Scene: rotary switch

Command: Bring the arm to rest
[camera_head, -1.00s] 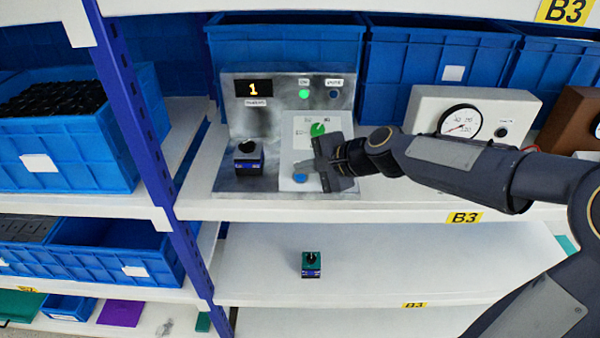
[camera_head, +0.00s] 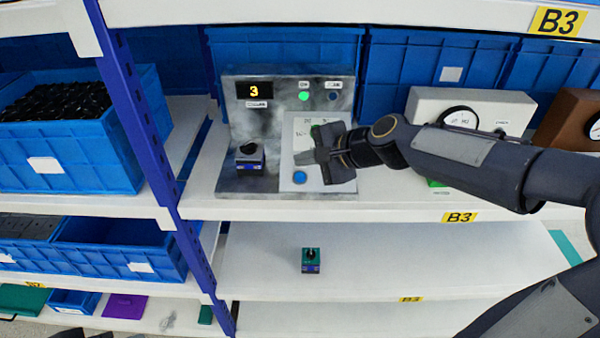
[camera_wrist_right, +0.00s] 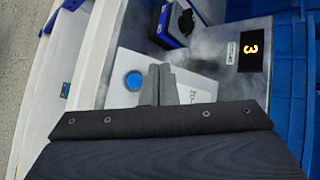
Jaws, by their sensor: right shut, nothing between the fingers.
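My right arm comes in from the right in the head view. Its gripper (camera_head: 308,157) is shut and empty in front of the metal switch panel (camera_head: 240,125), above the white plate with a blue button (camera_head: 300,177). The panel's display (camera_head: 254,90) reads 3, and a green lamp (camera_head: 303,96) is lit. In the right wrist view the shut fingers (camera_wrist_right: 160,85) are over the white plate, beside the blue button (camera_wrist_right: 133,81). The left gripper is not in view.
A black-knobbed block (camera_head: 249,158) sits on the panel's base at left. A white gauge box (camera_head: 470,108) stands behind my right forearm. A blue upright post (camera_head: 140,130) divides the shelves. A small green-topped block (camera_head: 311,260) is on the lower shelf, with free room around it.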

